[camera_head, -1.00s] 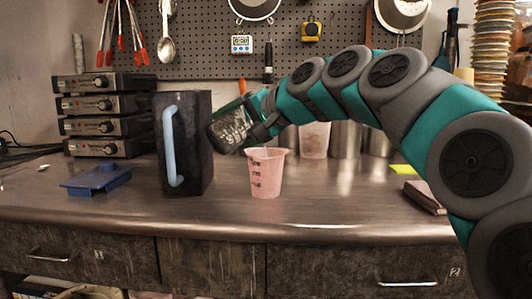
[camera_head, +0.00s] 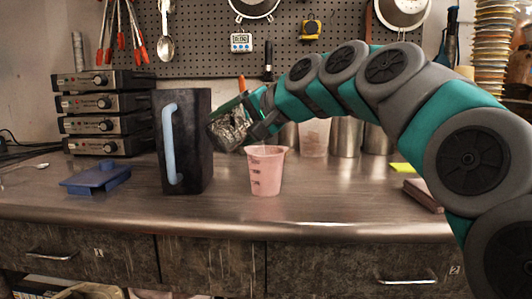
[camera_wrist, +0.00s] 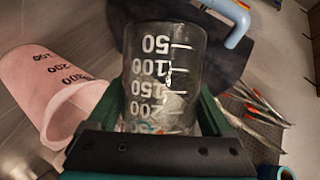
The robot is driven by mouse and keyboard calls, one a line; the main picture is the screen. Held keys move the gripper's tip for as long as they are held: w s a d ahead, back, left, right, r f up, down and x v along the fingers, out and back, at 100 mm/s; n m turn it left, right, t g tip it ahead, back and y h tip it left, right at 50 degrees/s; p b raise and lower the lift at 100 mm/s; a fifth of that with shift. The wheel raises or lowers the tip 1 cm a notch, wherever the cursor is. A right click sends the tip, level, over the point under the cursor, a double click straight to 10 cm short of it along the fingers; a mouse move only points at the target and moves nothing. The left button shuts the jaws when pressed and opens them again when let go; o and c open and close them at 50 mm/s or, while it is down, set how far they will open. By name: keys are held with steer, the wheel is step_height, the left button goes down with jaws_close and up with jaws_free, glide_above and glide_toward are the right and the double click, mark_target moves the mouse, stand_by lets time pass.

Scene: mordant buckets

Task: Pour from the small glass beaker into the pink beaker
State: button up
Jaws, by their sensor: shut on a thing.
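The small glass beaker (camera_head: 229,128) is held tilted in my gripper (camera_head: 245,116), above and to the left of the pink beaker (camera_head: 266,172). In the wrist view the glass beaker (camera_wrist: 163,75) shows white graduation marks, with the 50 mark at the far end. The green fingers of my gripper (camera_wrist: 165,112) are shut on its sides. Some clear contents seem to show near the 200 mark. The pink beaker stands upright on the counter; in the wrist view it (camera_wrist: 50,85) lies to the left. I cannot tell whether liquid is falling into it.
A tall dark pitcher (camera_head: 190,150) with a light blue handle stands close left of the glass beaker. A blue object (camera_head: 96,180) lies farther left. Metal containers (camera_head: 345,138) and a pale cup (camera_head: 314,138) stand behind. The counter front (camera_head: 330,215) is clear.

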steer(key=shift+n+t+h, duration=0.3)
steer(key=shift+n+h, duration=0.3)
steer(key=shift+n, duration=0.2)
step_height(320, 180, up, 4)
steer(key=shift+r+p, duration=0.25)
steer(key=shift+p, duration=0.9)
steer(key=shift+f, duration=0.25)
steer(key=shift+w+r+p, duration=0.1)
steer(key=shift+r+p, duration=0.3)
steer(key=shift+r, duration=1.3)
step_height(320, 180, up, 2)
steer(key=shift+a+r+n+t+h, duration=0.1)
steer(key=shift+n+t+h, duration=0.4)
steer(key=shift+n, duration=0.2)
steer(key=shift+s+a+r+n+t+h+b, duration=0.3)
steer(key=shift+s+a+r+n+t+h, duration=0.2)
steer(key=shift+s+a+r+n+h, duration=0.4)
steer(key=shift+s+a+f+n+t+b, duration=0.25)
steer(key=shift+a+f+n+t+b, duration=0.2)
steer(key=shift+f+n+b, duration=0.45)
steer(key=shift+s+a+r+n+t+h+b, duration=0.1)
steer(key=shift+s+a+n+t+h+b, duration=0.1)
steer(key=shift+a+n+t+h+b, duration=0.25)
steer(key=shift+s+h, duration=0.1)
steer(key=shift+h, duration=0.15)
step_height(320, 180, up, 6)
steer(key=p, duration=0.3)
